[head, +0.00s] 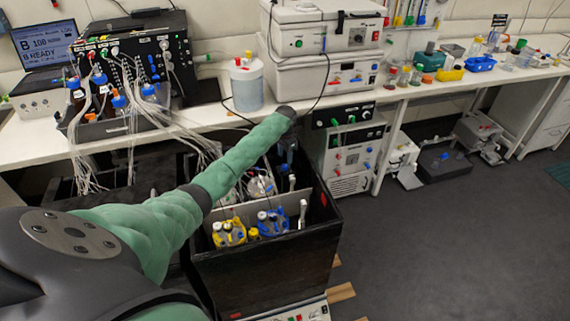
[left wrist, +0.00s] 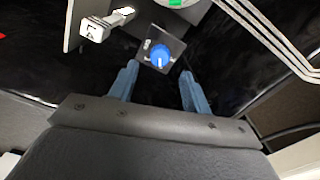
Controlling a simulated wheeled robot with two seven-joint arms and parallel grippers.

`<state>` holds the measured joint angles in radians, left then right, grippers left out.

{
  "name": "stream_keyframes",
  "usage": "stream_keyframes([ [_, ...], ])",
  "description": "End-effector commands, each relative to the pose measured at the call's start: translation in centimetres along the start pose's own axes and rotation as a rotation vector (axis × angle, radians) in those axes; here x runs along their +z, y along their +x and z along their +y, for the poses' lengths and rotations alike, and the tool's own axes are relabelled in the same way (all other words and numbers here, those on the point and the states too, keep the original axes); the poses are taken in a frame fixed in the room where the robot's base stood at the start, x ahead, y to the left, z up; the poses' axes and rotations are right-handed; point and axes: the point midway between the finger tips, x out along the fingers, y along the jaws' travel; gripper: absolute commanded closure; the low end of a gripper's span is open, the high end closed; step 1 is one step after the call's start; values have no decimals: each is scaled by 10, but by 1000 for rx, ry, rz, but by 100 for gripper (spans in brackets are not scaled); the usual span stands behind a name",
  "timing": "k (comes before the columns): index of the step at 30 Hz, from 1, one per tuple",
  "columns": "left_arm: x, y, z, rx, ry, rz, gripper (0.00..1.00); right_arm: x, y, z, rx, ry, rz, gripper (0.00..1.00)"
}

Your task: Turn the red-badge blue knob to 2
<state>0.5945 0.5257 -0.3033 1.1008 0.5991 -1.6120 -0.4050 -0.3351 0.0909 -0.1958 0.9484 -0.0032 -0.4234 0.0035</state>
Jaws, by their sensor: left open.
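A blue knob (left wrist: 160,55) with a white pointer line sits on a small dark plate (left wrist: 172,43) in the left wrist view. The line points down in the picture, toward my gripper. No red badge or digits can be read at the knob. My left gripper (left wrist: 159,72) is open and empty, its two blue-grey fingers apart on either side below the knob, not closed on it. In the head view my left gripper (head: 289,158) reaches down into the black bin; I cannot make out the knob there.
The black bin (head: 270,278) has a divider and walls around the gripper, with several bottles (head: 229,233) in front. In the left wrist view, a white lever-like part (left wrist: 97,28) is left of the knob and a green disc (left wrist: 177,2) above.

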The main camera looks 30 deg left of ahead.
Motion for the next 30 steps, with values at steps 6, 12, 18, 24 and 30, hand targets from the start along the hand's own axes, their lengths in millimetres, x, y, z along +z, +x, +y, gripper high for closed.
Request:
stream_keyframes([
  [6,0,-21,-1,0,0,2,52,-19,0,0,0,1,14,64],
  [12,0,-27,0,1,0,1,52,-22,-1,0,1,2,15,64],
  [18,0,-26,0,1,0,1,52,-22,-1,0,1,2,15,64],
  [24,0,-26,0,1,0,1,52,-23,-1,0,1,2,15,64],
  [30,0,-50,0,0,0,1,52,0,-13,-2,-2,1,-5,64],
])
